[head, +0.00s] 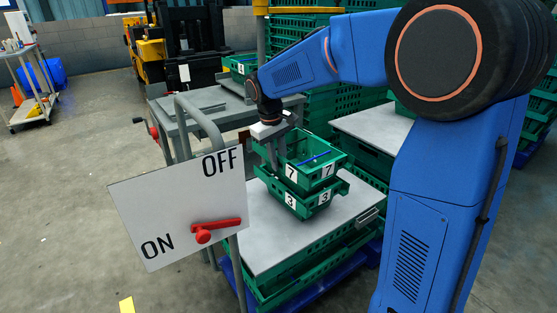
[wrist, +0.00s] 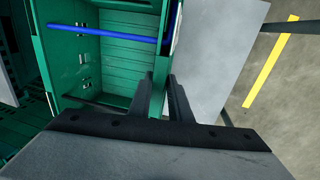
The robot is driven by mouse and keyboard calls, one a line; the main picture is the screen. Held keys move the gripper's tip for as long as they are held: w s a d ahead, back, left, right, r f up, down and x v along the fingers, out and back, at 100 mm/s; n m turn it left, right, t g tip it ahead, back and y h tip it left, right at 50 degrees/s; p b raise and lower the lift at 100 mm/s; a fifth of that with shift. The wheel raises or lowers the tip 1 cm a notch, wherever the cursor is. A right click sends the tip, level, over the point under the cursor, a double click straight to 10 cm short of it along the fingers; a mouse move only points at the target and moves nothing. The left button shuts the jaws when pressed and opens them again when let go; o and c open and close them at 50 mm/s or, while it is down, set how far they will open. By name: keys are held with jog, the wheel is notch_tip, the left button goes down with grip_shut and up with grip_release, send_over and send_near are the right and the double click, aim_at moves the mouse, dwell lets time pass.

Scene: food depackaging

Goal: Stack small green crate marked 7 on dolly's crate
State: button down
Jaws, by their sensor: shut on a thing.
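The small green crate marked 7 (head: 309,177) is upright, directly above the green crate marked 3 (head: 306,214). It looks seated on or just over that crate; I cannot tell whether they touch all round. My gripper (head: 272,163) points down at its left side and is shut on its wall. In the wrist view my gripper's two fingers (wrist: 162,95) straddle the edge of the crate marked 7 (wrist: 115,60). A blue bar (head: 315,159) crosses that crate's top. The crate marked 3 stands on a grey board (head: 265,243) over stacked green crates.
A blue dolly (head: 345,265) is under that stack. An ON/OFF panel (head: 180,215) with a red lever stands front left, by a grey cart (head: 195,105). More green crates stand behind, with a yellow forklift (head: 150,45). Open floor lies left.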

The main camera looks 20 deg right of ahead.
jog(key=c, duration=1.6)
grip_release()
jog(key=shift+c, duration=0.2)
notch_tip(320, 180, up, 12)
jog(key=a, duration=0.2)
jog(key=s+d+t, duration=0.1)
jog(key=s+d, duration=0.3)
jog(key=s, duration=0.5)
jog(key=s+d+f+m+t, duration=0.1)
jog(key=s+f, duration=0.5)
jog(key=s, duration=0.6)
jog(key=s+d+f+m+t+y, duration=0.1)
jog(key=s+f, duration=0.5)
jog(key=s, duration=0.6)
jog(key=d+m+t, duration=0.1)
jog(key=d+m, duration=0.1)
jog(key=d, duration=0.1)
jog(key=shift+s+f+y, duration=0.2)
jog(key=shift+y, duration=0.1)
